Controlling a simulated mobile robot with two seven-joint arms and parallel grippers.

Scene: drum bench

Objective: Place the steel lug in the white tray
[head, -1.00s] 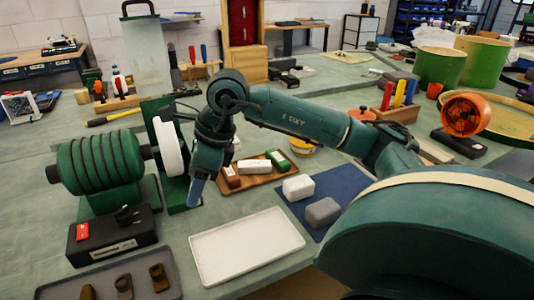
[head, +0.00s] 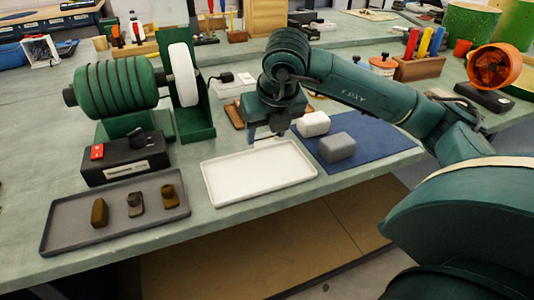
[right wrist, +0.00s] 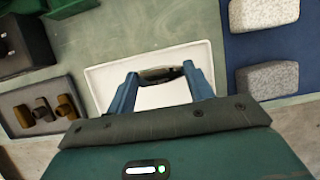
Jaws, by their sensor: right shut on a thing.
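My right gripper (head: 268,135) points down at the back edge of the white tray (head: 225,194), apparently above it. In the right wrist view its fingers (right wrist: 160,76) are shut on a grey metallic piece with a dark part, the steel lug (right wrist: 158,73), held crosswise between the tips. The lug is hard to make out in the head view. The white tray is empty where it shows; it also lies beneath the fingers in the right wrist view (right wrist: 103,78). My left gripper is out of view.
A grey tray (head: 72,235) with three brownish and grey lugs is at the front left. Behind it stand a black switch box (head: 125,160) and a green grinder (head: 115,88) with a white wheel. Two blocks, white (head: 313,124) and grey (head: 337,148), sit on a blue mat (head: 378,150).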

